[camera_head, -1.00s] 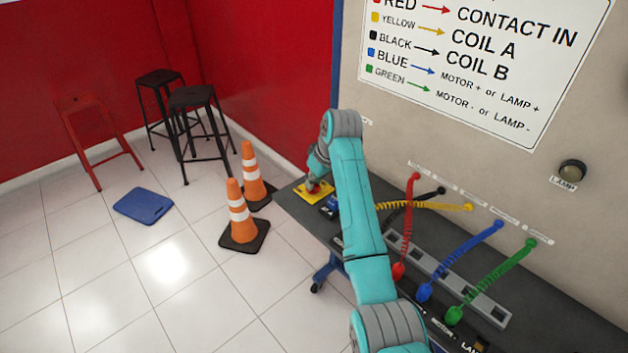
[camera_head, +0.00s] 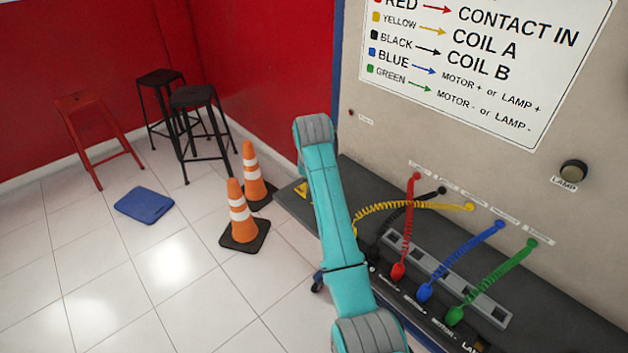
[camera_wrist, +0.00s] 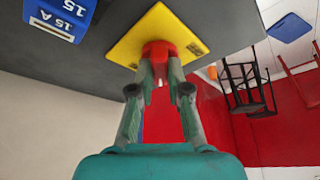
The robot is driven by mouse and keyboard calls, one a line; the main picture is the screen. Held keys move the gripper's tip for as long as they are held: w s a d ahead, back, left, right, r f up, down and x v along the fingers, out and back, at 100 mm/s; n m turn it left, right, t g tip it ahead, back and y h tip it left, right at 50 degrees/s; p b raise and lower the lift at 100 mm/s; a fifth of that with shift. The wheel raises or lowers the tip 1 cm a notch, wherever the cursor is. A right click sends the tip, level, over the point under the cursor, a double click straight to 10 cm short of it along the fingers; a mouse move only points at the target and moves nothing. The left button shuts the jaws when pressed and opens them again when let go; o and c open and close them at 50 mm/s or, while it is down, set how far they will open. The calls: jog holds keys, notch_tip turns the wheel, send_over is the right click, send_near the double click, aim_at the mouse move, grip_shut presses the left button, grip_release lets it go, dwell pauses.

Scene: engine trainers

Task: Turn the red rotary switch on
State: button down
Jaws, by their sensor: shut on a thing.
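The red rotary switch (camera_wrist: 158,48) is a red knob on a yellow plate (camera_wrist: 188,22) with small dark marks, seen in the wrist view. The plate sits on the dark bench top. My gripper (camera_wrist: 159,62) is shut on the red knob, with one finger on each side. The knob's front is partly hidden by the fingertips. In the head view a corner of the yellow plate (camera_head: 301,191) shows at the bench's left end. My arm hides the knob and the gripper there.
A blue block marked 15 A (camera_wrist: 60,14) stands beside the plate. Coiled red (camera_head: 407,225), blue (camera_head: 462,262) and green cables (camera_head: 495,280) cross the bench on the right. Orange cones (camera_head: 240,215) and stools (camera_head: 195,120) stand on the floor at left.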

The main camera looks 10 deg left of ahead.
jog(key=m+h, duration=0.1)
jog(key=m, duration=0.1)
jog(key=m+h, duration=0.1)
jog(key=m, duration=0.2)
jog(key=shift+a+m, duration=0.2)
jog(key=shift+m, duration=0.1)
jog(key=shift+m+g+h, duration=0.4)
jog(key=shift+m+h, duration=0.3)
jog(key=shift+m, duration=1.1)
jog(key=c, duration=1.1)
grip_release()
jog(key=v, duration=1.2)
jog(key=shift+w, duration=0.15)
